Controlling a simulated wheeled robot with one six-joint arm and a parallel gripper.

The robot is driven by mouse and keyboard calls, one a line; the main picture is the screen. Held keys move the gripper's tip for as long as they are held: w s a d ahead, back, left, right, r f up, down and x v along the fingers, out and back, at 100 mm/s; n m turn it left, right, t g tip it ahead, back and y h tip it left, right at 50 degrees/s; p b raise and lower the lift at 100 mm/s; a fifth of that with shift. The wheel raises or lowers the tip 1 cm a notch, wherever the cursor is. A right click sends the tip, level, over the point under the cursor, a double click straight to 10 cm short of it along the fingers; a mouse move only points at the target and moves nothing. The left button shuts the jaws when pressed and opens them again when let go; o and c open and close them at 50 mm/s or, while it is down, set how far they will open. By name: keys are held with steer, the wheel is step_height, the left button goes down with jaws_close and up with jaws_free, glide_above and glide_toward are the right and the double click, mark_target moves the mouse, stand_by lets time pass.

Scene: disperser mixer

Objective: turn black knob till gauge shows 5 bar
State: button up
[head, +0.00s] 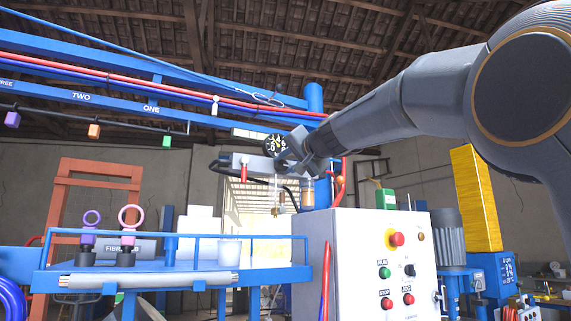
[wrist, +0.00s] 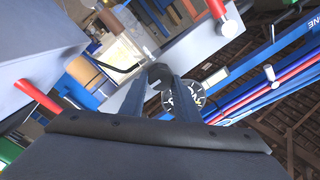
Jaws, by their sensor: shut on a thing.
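The black knob (wrist: 160,72) shows in the wrist view between the tips of my two fingers. My gripper (wrist: 160,84) is shut on it. In the head view my gripper (head: 303,147) reaches in from the right and hides the knob. The round black gauge (head: 275,146) with pale marks stands just left of my gripper, above a grey fitting. The gauge also shows in the wrist view (wrist: 190,97), partly behind a finger. Its needle reading is too small to tell.
A white control box (head: 365,260) with red and green buttons stands below my arm. A red-handled lever (head: 244,170) sits on the grey fitting (head: 232,160) to the left. Blue beams (head: 120,95) with red pipes run overhead at left. A blue railed platform (head: 150,283) stands lower left.

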steer(key=m, duration=0.4)
steer(key=shift+d+m+p, duration=0.1)
steer(key=shift+m+p, duration=0.2)
steer(key=shift+p, duration=0.05)
steer(key=shift+w+f+m+p, duration=0.15)
steer(key=shift+m+p, duration=0.15)
steer(key=shift+m, duration=1)
steer(key=shift+s+f+m+p, duration=0.1)
steer(key=shift+m+p, duration=0.2)
steer(key=shift+m, duration=1)
steer(key=o, duration=1.1)
steer(key=shift+c, duration=0.2)
steer(key=shift+d, duration=0.1)
steer(key=b+v, duration=0.3)
steer(key=v, duration=0.4)
steer(key=shift+s+d, duration=0.15)
steer(key=shift+s, duration=0.2)
